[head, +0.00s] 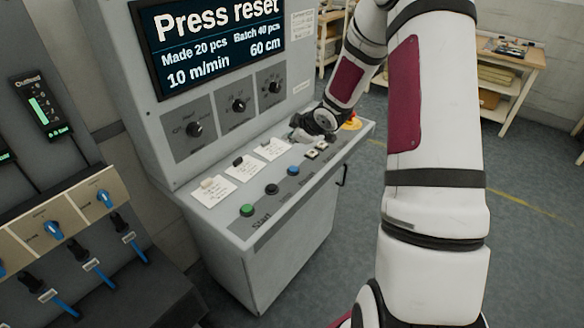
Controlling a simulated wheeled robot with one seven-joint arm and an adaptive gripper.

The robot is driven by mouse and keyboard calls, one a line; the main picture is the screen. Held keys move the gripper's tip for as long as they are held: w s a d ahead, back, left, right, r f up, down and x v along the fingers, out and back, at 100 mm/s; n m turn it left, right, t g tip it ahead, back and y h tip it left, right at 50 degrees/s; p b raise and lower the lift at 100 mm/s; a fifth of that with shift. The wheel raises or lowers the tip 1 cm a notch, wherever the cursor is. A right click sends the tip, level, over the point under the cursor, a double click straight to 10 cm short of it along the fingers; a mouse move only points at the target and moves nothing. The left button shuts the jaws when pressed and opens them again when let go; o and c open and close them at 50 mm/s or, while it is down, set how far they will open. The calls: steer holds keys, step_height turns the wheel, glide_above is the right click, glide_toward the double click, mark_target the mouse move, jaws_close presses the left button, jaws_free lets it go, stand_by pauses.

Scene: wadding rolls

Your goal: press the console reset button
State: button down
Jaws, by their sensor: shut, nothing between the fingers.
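The grey console (225,255) stands in the middle, with a sloped panel. Its screen (215,35) reads "Press reset". A row of buttons runs along the panel's front: a green button (247,210) by the label "Start", a black button (271,189), a blue button (293,170) and small pale buttons (312,154). The other labels are too small to read, so I cannot tell for sure which button is reset. My gripper (299,137) is shut and empty, over the panel's back right part, behind the blue and pale buttons. Its fingertips are small and partly unclear.
Paper notes (214,191) lie on the panel behind the buttons. Rotary knobs (194,129) sit on the upright face. A yellow and red stop button (351,123) is at the panel's right end, partly behind my arm. Another machine with blue switches (53,229) stands left. A workbench (510,60) is far right.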

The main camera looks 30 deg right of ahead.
steer(key=shift+f, duration=0.15)
steer(key=b, duration=0.6)
glide_above(292, 170)
steer(key=f, duration=0.6)
steer(key=shift+w+f, duration=0.25)
steer(key=shift+f, duration=0.05)
steer(key=shift+s+f+b, duration=0.1)
steer(key=shift+f+b, duration=0.25)
steer(key=shift+f, duration=0.65)
steer(key=shift+f, duration=0.4)
steer(key=shift+f+b, duration=0.4)
steer(key=shift+f, duration=0.05)
stand_by(0.4)
steer(key=shift+r, duration=0.15)
stand_by(0.3)
steer(key=shift+r+p, duration=0.75)
